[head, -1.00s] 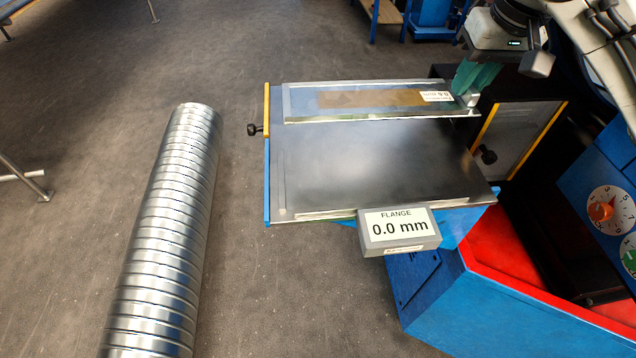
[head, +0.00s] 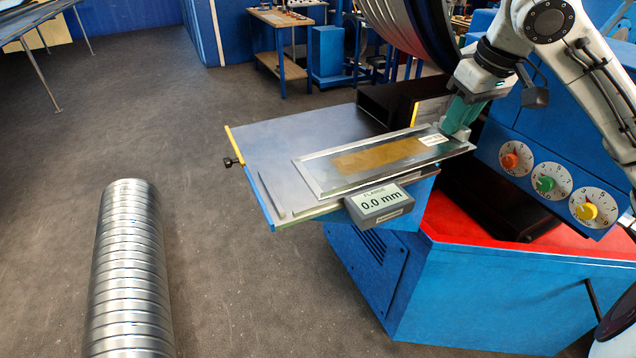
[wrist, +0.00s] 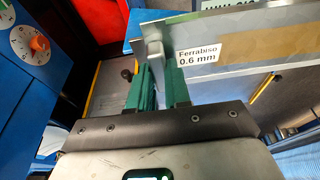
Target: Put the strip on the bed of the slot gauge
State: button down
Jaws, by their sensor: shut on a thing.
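The strip (head: 380,156) is a long, flat silvery piece with a tan band and a white label; the wrist view (wrist: 240,47) reads "Ferrabiso 0.6 mm" on it. My gripper (head: 457,117), with green fingers, is shut on the tab at the strip's right end; the fingers also show in the wrist view (wrist: 158,82). The slot gauge has a flat grey bed (head: 300,132) and a display (head: 378,201) reading "FLANGE 0.0 mm". The strip lies across the picture over the bed's front part, its right end near the bed's right edge. I cannot tell whether it touches the bed.
A ribbed metal duct (head: 128,270) lies on the floor at left. A blue machine (head: 480,295) with a red top edge and coloured dials (head: 545,183) stands at right, close to my arm. A dark knob (head: 230,162) juts from the gauge's left side. Floor between duct and gauge is clear.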

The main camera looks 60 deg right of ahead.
jog(key=shift+f, duration=0.1)
jog(key=w+d+f, duration=0.2)
jog(key=w, duration=0.1)
jog(key=w+d+f, duration=0.2)
jog(key=w+f, duration=0.1)
jog(key=w, duration=0.1)
jog(key=w+d+f, duration=0.2)
jog(key=w+f, duration=0.1)
jog(key=shift+w+d+f+p, duration=0.1)
jog(key=shift+w+f+p, duration=0.05)
jog(key=shift+w+p, duration=0.25)
jog(key=shift+w+d+f, duration=0.2)
jog(key=shift+w+f, duration=0.15)
jog(key=shift+f, duration=0.15)
jog(key=shift+s+p+x, duration=0.15)
jog(key=shift+p+x, duration=0.1)
jog(key=shift+x, duration=0.6)
jog(key=shift+s+p+x, duration=0.1)
jog(key=shift+p+x, duration=0.15)
jog(key=shift+x, duration=0.65)
jog(key=shift+a+f, duration=0.15)
jog(key=shift+f, duration=0.05)
jog(key=c, duration=1.1)
grip_release()
